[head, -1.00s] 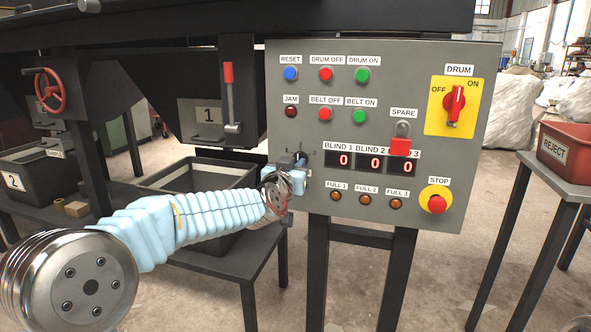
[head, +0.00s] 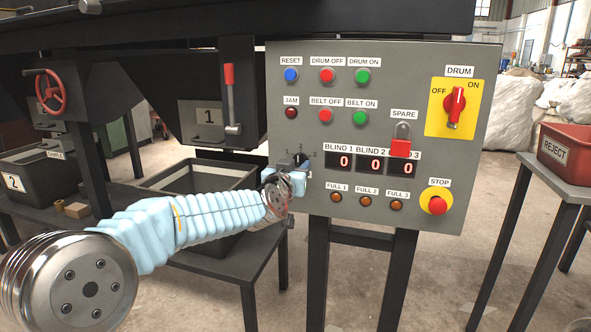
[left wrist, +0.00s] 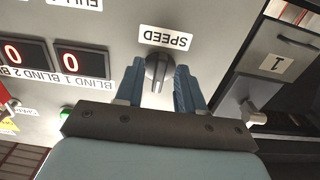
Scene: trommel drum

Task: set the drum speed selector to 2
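The speed selector is a dark knob (head: 300,160) at the lower left of the grey control panel, with small, hard-to-read position marks above it. In the left wrist view the knob (left wrist: 158,68) appears upside down beside its SPEED label (left wrist: 165,38). Its ridge points down there, roughly toward the marks above it on the panel. My left gripper (head: 286,180) is just in front of and below the knob in the head view. Its blue fingers (left wrist: 160,92) are apart, one on each side of the knob, with narrow gaps visible. My right gripper is not in view.
The grey panel (head: 400,220) carries buttons, lamps, counters, a red stop button (head: 437,205) and a red drum switch (head: 455,103). A red-handled lever (head: 230,95) stands left of the panel. An open bin (head: 190,170) is behind my left arm.

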